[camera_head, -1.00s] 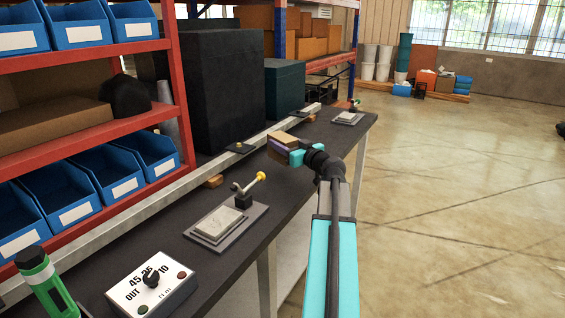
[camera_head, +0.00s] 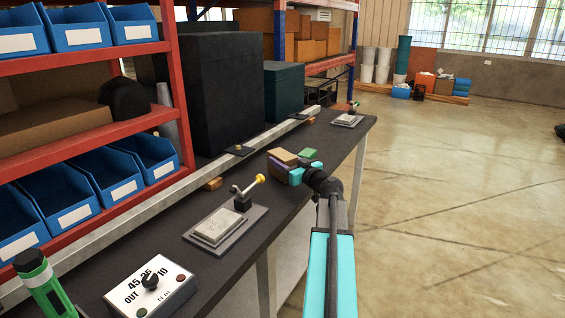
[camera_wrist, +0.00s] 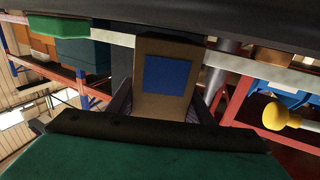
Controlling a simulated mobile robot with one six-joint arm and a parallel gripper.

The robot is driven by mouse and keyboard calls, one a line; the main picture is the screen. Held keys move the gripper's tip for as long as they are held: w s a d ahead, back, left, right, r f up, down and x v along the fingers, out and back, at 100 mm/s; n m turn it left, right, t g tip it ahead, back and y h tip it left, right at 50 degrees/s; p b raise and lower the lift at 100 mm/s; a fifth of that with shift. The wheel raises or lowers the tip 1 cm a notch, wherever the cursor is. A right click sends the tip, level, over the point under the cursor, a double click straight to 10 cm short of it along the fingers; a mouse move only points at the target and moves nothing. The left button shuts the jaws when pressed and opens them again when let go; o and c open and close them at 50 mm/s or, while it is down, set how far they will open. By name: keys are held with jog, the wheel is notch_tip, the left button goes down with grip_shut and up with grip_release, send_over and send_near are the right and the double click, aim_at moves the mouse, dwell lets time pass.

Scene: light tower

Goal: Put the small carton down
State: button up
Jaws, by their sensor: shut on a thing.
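The small carton (camera_head: 284,156) is a brown box held at the end of my gripper (camera_head: 290,166), over the far half of the dark bench. In the wrist view the carton (camera_wrist: 147,107) is upright between the two dark fingers, with a blue square on its face. My gripper is shut on it. The carton is low and close to the bench top, but I cannot tell whether it touches. Its underside is hidden.
A green block (camera_head: 309,154) lies on the bench (camera_head: 128,243) just beyond my gripper. A plate with a yellow-knobbed clamp (camera_head: 228,230) and a dial box (camera_head: 150,288) stand nearer. Large dark boxes (camera_head: 222,95) line the back.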

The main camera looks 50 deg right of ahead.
jog(key=shift+f, duration=0.35)
jog(key=shift+f, duration=0.1)
jog(key=o, duration=1.1)
jog(key=shift+r, duration=0.2)
jog(key=shift+s+a+f, duration=0.1)
jog(key=shift+s, duration=0.25)
jog(key=s, duration=0.3)
jog(key=s+a, duration=0.1)
jog(key=s, duration=0.3)
jog(key=s+b, duration=0.1)
jog(key=s, duration=0.3)
jog(key=shift+s+a, duration=0.1)
jog(key=shift+a, duration=0.25)
